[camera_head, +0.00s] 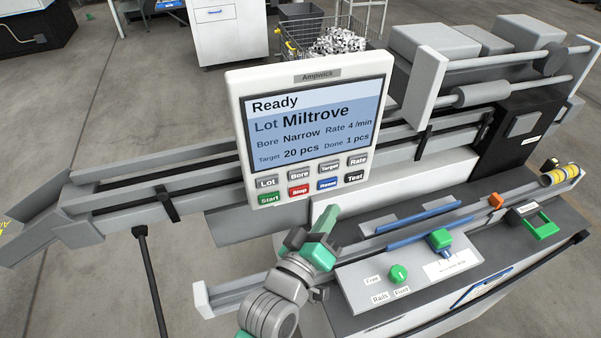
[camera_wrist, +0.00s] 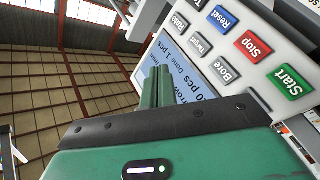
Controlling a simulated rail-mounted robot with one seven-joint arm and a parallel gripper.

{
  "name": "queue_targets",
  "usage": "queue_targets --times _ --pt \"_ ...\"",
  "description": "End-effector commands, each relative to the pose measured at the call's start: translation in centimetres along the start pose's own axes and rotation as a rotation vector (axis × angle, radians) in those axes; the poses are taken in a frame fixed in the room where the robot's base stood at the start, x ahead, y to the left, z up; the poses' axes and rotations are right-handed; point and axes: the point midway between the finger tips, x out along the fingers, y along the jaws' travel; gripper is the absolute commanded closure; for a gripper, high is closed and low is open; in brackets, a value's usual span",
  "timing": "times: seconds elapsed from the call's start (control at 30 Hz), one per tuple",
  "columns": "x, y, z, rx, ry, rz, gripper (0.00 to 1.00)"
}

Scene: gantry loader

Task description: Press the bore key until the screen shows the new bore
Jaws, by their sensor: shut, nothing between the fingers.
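The control panel (camera_head: 236,130) has a screen (camera_head: 315,115) reading Ready, Lot Miltrove, Bore Narrow, Rate 4 /min, Target 20 pcs, Done 1 pcs. The grey Bore key (camera_head: 299,174) is in the upper key row, between Lot and Target. It also shows in the wrist view (camera_wrist: 224,70), right of my fingers. My gripper (camera_head: 329,218) is shut and empty, below the panel and a little right of the Bore key in the head view. In the wrist view my closed green fingers (camera_wrist: 157,82) overlap part of the screen. I see no contact with the Bore key.
Close around the Bore key are the Lot key (camera_head: 266,183), the Target key (camera_head: 329,167) and the red Stop key (camera_head: 299,190). Rails run behind the panel.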

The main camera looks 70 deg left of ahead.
Motion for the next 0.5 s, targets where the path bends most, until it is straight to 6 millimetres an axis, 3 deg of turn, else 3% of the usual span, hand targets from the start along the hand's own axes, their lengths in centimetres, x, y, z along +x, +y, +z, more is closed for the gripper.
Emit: queue_targets --times 0.1,0.2,0.5 --pt "-0.6 -2.6 -0.1 -0.034 0.011 -0.04 1.0" --pt "-0.9 -3.5 0.0 -0.05 0.015 -0.054 1.0" --pt "-0.9 -3.7 0.0 -0.052 0.016 -0.056 1.0"
